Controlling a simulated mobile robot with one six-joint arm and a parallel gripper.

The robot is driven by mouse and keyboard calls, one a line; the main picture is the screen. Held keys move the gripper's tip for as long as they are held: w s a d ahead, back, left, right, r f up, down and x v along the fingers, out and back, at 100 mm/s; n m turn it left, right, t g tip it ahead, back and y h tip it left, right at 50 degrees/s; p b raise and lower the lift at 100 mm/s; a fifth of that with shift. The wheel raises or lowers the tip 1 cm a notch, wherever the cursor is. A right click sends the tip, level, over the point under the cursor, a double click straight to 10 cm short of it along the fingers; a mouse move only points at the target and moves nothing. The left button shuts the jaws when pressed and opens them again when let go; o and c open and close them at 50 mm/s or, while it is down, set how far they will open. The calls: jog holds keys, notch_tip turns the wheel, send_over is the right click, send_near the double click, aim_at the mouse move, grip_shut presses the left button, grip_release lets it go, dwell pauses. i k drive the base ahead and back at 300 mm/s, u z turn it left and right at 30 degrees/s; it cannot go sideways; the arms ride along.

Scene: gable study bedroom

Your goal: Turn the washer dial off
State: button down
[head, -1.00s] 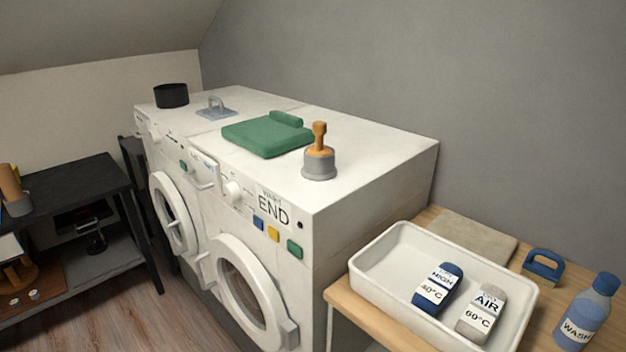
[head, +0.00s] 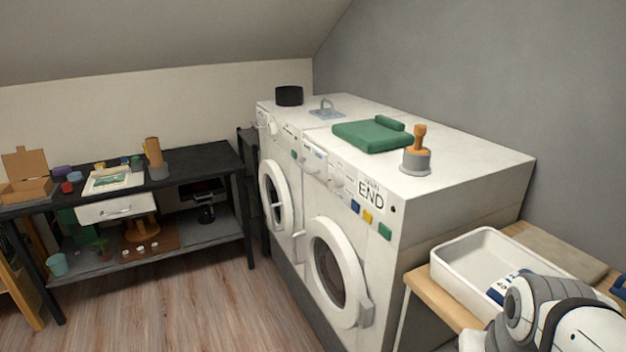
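The near white front-loading machine (head: 440,195) has a panel marked "END", with a round white dial (head: 338,182) to the left of the label. The dial's pointer setting is too small to read. Blue, yellow and green buttons sit below and right of the label. The far white machine (head: 290,115) stands beyond it and has its own knob (head: 263,120). I cannot tell from the pictures which machine is the washer. My arm's grey and white links show at the lower right; my gripper itself is not in view.
A white tray (head: 455,262) stands on a wooden table at right. A black bench (head: 205,172) is at left. The wooden floor (head: 200,310) before the machines is clear.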

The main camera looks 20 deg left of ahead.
aim_at(335, 177)
jog(key=z, duration=1.6)
jog(key=k, duration=1.15)
jog(key=u, duration=1.7)
jog(key=i, duration=0.6)
